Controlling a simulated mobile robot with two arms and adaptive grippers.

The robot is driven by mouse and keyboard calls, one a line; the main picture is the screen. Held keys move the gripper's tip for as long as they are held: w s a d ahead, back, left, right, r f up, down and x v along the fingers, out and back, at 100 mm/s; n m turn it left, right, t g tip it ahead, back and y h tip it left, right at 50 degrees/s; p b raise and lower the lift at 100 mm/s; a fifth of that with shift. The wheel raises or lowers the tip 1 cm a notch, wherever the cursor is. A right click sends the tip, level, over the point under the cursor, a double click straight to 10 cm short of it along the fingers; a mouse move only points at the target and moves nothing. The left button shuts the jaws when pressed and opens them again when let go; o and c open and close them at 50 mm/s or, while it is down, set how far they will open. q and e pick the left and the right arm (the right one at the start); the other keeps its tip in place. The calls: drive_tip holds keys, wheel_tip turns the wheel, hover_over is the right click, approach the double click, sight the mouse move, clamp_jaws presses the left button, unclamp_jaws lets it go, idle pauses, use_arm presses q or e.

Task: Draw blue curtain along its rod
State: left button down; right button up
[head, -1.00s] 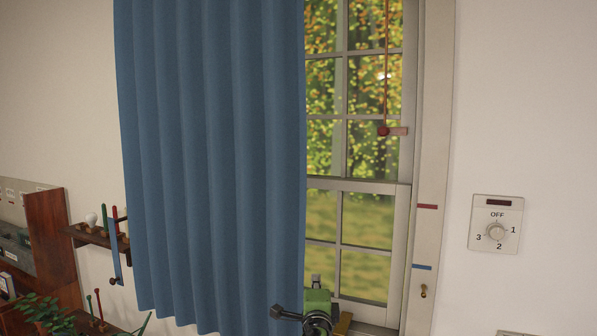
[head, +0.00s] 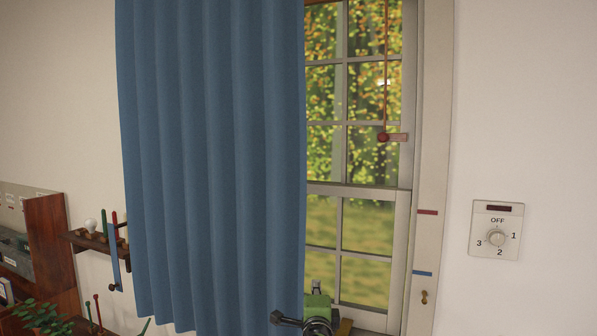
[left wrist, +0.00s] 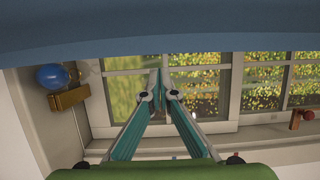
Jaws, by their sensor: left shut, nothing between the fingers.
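The blue curtain (head: 215,160) hangs in vertical folds over the left part of the window in the head view. Its right edge is near the middle of the picture, and its rod is out of view above. In the left wrist view the curtain (left wrist: 150,30) is a blue band across the top. My left gripper (head: 317,322) shows partly at the bottom edge of the head view, beside the curtain's lower right edge. In the left wrist view my left gripper (left wrist: 160,82) has its fingertips together, empty, before the window. My right gripper is not in view.
The uncovered window (head: 365,210) is right of the curtain. A red knob (head: 383,137) hangs there on a cord. A dial switch (head: 495,237) is on the right wall. A small peg shelf (head: 92,240) is left. A blue ball (left wrist: 52,77) shows in the left wrist view.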

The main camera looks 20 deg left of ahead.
sight(218, 265)
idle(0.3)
use_arm(q)
drive_tip(key=a, duration=1)
drive_tip(key=a+p, duration=0.1)
drive_tip(key=a, duration=0.5)
drive_tip(key=shift+w+a, duration=0.1)
drive_tip(key=shift+w, duration=0.2)
drive_tip(key=a, duration=0.5)
drive_tip(key=a+b, duration=0.1)
drive_tip(key=a, duration=0.9)
drive_tip(key=shift+w+a+b, duration=0.2)
drive_tip(key=shift+w+b, duration=0.05)
drive_tip(key=shift+b, duration=0.1)
drive_tip(key=shift+a, duration=0.25)
drive_tip(key=shift+a, duration=0.1)
